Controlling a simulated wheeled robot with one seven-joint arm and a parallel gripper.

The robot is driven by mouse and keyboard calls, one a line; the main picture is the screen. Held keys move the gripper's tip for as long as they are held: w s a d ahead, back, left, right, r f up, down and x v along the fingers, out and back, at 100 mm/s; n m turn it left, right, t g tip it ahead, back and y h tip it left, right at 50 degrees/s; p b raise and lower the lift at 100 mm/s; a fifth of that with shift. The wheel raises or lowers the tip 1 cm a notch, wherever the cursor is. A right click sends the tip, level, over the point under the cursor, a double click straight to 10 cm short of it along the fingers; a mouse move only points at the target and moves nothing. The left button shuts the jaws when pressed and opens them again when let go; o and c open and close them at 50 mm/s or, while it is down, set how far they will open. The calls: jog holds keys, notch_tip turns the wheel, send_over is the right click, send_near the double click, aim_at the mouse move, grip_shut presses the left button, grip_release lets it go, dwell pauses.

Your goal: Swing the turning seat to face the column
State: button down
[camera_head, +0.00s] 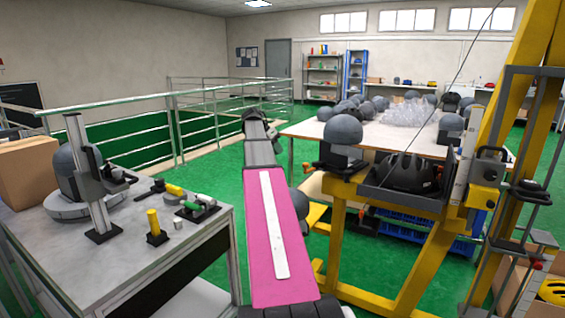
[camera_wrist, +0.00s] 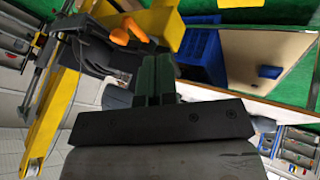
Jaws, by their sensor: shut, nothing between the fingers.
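A grey round seat (camera_head: 78,210) lies on the left bench, with a dark grey headform (camera_head: 68,172) above it. A pale upright column (camera_head: 90,175) with a dark clamp stands close at its right front and partly hides it. Another headform (camera_head: 342,131) sits on a dark block at the left end of the yellow tower's shelf. I cannot tell for sure which of these is the turning seat, or its exact facing. My gripper (camera_wrist: 156,74) is shut and empty in the wrist view, apart from any seat. Its fingers do not show in the head view.
The yellow tower (camera_head: 520,95) stands at the right, with a black helmet (camera_head: 405,173) in its tray. A blue crate (camera_wrist: 203,50) shows in the wrist view. Green floor (camera_head: 215,165) is open between bench and railing.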

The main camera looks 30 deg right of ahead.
aim_at(306, 172)
jog(key=s+d+f, duration=0.6)
jog(key=s+f, duration=0.1)
jog(key=shift+f, duration=0.3)
jog(key=shift+s, duration=0.1)
jog(key=shift+n+t+h, duration=0.3)
jog(key=shift+n+t, duration=0.1)
jog(key=shift+n, duration=0.4)
jog(key=s, duration=0.5)
jog(key=shift+s, duration=0.6)
